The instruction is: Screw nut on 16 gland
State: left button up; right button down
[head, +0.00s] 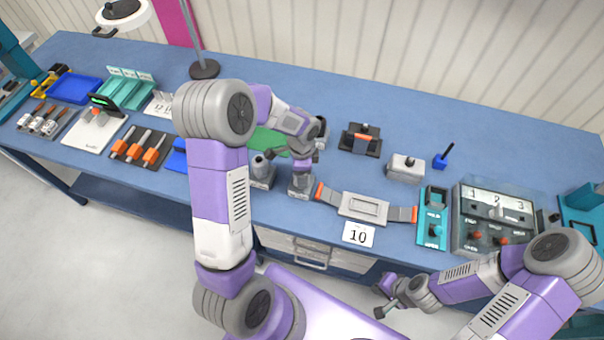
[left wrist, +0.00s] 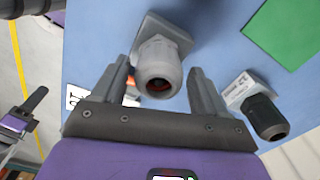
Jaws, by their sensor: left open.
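My left gripper (head: 301,178) points down over a grey gland block (head: 300,189) near the table's front edge. In the left wrist view the gripper (left wrist: 163,88) is open, with a grey gland with a hexagonal nut-like end (left wrist: 158,68) showing between the fingers. Whether the fingers touch it I cannot tell. Beside it stands another block with a dark-ended gland (left wrist: 266,118), also in the head view (head: 262,171). No readable 16 shows on either. My right gripper (head: 381,300) is empty in front of the table, its fingers apart.
A green mat (head: 268,140) lies behind the glands, partly hidden by my left arm. A switch box (head: 497,215) stands farther right. The table's back right is mostly clear.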

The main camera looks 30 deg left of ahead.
pick_arm(q)
jog(key=n+b, duration=0.1)
jog(key=n, duration=0.5)
jog(key=shift+f+b, duration=0.1)
jog(key=shift+b, duration=0.3)
jog(key=n, duration=0.5)
jog(key=shift+n, duration=0.3)
